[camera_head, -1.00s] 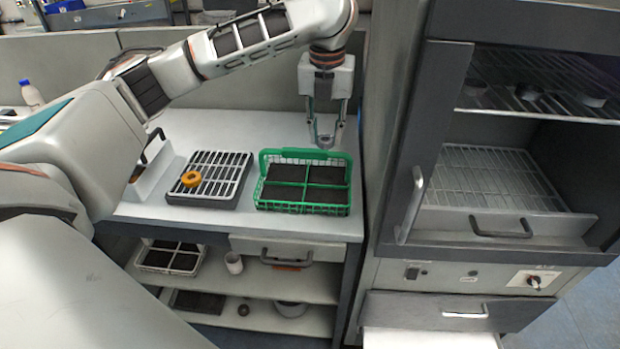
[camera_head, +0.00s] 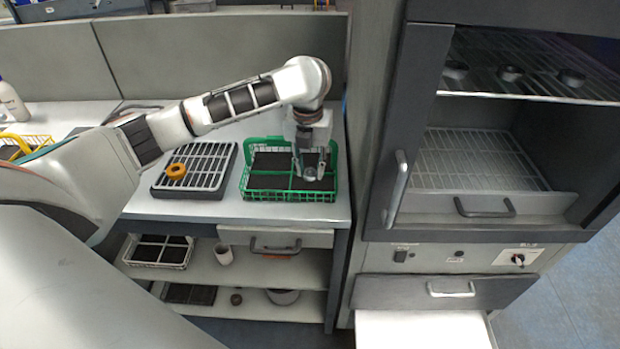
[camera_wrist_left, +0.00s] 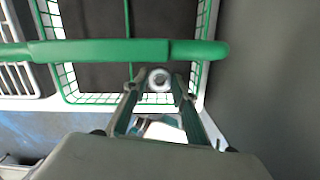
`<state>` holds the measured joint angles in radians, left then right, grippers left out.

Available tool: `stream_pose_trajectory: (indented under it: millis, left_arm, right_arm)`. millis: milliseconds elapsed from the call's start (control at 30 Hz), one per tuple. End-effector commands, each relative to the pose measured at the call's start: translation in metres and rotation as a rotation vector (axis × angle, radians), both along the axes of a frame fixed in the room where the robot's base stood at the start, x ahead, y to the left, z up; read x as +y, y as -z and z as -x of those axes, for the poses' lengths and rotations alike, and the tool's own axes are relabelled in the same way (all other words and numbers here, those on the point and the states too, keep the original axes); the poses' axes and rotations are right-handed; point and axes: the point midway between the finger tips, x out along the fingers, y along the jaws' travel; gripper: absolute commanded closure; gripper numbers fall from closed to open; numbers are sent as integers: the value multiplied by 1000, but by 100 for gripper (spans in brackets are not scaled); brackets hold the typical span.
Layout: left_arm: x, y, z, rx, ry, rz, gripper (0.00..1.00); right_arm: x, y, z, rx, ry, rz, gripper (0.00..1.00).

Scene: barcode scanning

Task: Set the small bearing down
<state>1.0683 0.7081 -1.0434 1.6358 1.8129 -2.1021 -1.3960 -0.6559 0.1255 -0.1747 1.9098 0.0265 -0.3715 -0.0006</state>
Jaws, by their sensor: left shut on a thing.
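My left gripper (camera_head: 311,168) points down over the right part of the green-rimmed wire basket (camera_head: 262,196). It is shut on the small bearing (camera_head: 309,175), a small grey metal ring. In the left wrist view the bearing (camera_wrist_left: 159,79) sits between the fingertips of the gripper (camera_wrist_left: 157,86), close to the green bar (camera_wrist_left: 100,50) of the basket. The basket has dark-floored compartments split by green dividers. I cannot tell whether the bearing touches the basket floor. My right gripper is not in view.
A grey slotted rack (camera_head: 215,180) with an orange ring (camera_head: 176,171) stands left of the basket. A cabinet (camera_head: 480,202) with wire shelves and several dark rings stands at the right.

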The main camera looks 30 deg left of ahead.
Motion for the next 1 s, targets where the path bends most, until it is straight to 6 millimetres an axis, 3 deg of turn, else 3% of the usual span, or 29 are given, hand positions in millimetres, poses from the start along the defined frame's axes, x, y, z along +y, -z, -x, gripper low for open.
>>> stream_pose_trajectory:
  millis: [333,767,800,833,1000]
  left_arm:
    - [0,38,1,2,-1,1,95]
    - [0,43,0,0,-1,0,95]
    - [0,43,0,0,-1,0,63]
    - [0,43,0,0,-1,0,57]
    - [0,43,0,0,-1,0,57]
  right_arm:
    - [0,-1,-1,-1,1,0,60]
    - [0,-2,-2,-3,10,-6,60]
    - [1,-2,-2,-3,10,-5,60]
    - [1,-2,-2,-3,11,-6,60]
    - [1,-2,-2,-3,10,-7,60]
